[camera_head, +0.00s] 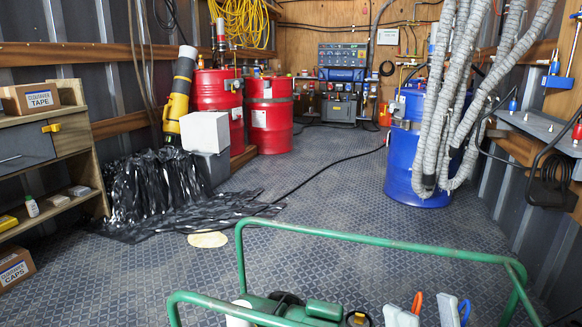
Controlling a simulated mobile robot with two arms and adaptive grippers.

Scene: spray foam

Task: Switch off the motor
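A green machine that looks like a motor (322,309) sits low inside a green tube frame (375,238) at the bottom edge, close to me. Only its top shows, and I cannot make out a switch on it.
A blue drum (402,165) with grey hoses is at right, red drums (268,120) at back left. Black plastic sheet (150,205) and a cable lie on the floor. The middle floor is mostly clear.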

